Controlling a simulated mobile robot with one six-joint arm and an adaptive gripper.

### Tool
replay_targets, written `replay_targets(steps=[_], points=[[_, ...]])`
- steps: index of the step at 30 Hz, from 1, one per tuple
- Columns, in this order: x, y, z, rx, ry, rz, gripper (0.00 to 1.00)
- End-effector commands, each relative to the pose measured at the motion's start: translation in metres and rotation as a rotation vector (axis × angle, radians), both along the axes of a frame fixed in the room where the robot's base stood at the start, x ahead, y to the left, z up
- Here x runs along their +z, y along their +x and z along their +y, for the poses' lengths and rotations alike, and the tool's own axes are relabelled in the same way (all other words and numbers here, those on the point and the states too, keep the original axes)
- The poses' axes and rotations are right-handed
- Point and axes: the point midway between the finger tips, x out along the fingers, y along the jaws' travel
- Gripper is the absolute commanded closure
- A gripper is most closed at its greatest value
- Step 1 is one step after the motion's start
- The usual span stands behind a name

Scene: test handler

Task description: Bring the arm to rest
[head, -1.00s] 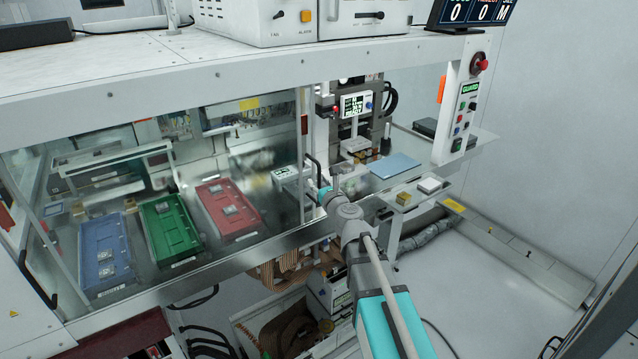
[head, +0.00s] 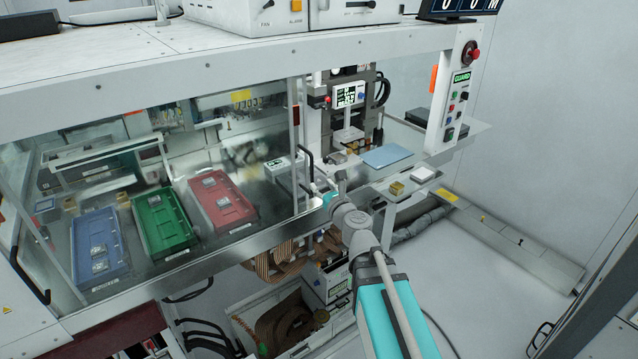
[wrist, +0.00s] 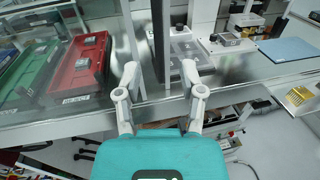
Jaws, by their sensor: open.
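My arm (head: 385,290) reaches from the lower right of the head view toward the front of the handler. The fingers point toward the machine's front edge, near the dark vertical handle of the clear guard (head: 304,170). In the head view the fingertips are small and hard to make out against that handle. I cannot tell from these frames whether they touch it.
Blue (head: 99,262), green (head: 160,240) and red (head: 235,212) trays stand behind the clear panel at left. A blue mat (head: 388,158) lies right of the opening. Open floor lies at right.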

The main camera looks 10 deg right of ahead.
Motion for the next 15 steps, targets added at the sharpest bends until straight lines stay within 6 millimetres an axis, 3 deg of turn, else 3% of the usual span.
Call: replay_targets(steps=[15], points=[[-0.0036,-0.0025,0.0033,0.02,-0.043,-0.007,0.49]])
